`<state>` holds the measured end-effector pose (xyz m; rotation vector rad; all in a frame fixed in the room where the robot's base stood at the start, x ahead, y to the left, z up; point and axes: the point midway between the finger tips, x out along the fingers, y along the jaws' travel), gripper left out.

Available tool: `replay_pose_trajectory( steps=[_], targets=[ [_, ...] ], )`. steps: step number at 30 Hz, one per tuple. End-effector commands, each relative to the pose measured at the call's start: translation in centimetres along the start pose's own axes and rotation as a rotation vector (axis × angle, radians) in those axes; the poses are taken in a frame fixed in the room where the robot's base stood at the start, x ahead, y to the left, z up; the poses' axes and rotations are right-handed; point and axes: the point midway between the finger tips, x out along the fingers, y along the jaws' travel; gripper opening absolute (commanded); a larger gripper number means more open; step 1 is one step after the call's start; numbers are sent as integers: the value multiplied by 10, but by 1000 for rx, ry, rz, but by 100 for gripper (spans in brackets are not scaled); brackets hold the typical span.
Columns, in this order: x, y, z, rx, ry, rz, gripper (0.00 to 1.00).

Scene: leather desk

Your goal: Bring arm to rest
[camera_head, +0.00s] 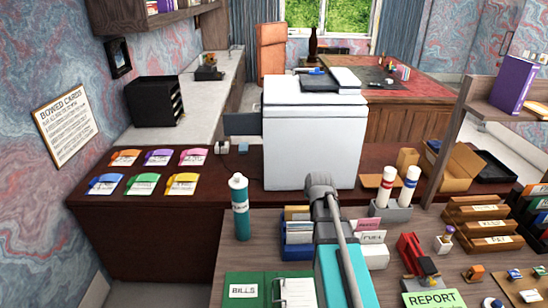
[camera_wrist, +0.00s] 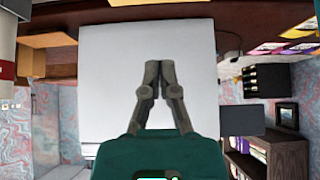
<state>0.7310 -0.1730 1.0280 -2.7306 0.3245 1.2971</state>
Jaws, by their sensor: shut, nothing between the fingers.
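My gripper (camera_wrist: 159,68) shows in the wrist view with its two dark fingers together and nothing between them. It is in front of a large white box-shaped unit (camera_wrist: 105,75), which fills the middle of that view. In the head view my arm reaches up from the bottom edge over the desk (camera_head: 262,254), in front of the same white unit (camera_head: 312,135). The fingers cannot be made out in the head view.
A teal bottle (camera_head: 240,210) stands left of my arm. Two white bottles (camera_head: 388,185) (camera_head: 409,187) stand to its right. A blue file holder (camera_head: 297,240) and a green binder (camera_head: 245,290) are close by.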

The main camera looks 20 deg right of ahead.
Motion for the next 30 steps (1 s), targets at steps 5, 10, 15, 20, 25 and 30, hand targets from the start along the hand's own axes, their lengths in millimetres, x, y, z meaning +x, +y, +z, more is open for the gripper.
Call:
replay_pose_trajectory(
  steps=[5, 10, 15, 20, 25, 30],
  targets=[
    [-2, -7, 6, -7, -17, -6, 0],
    [-13, -29, 34, -33, -105, -25, 0],
    [-35, -64, 84, -83, -265, -53, 0],
    [-65, -94, 137, -143, -442, -73, 0],
    [-95, -114, 181, -197, -594, -80, 0],
    [-110, -122, 201, -224, -671, -80, 0]
  ],
)
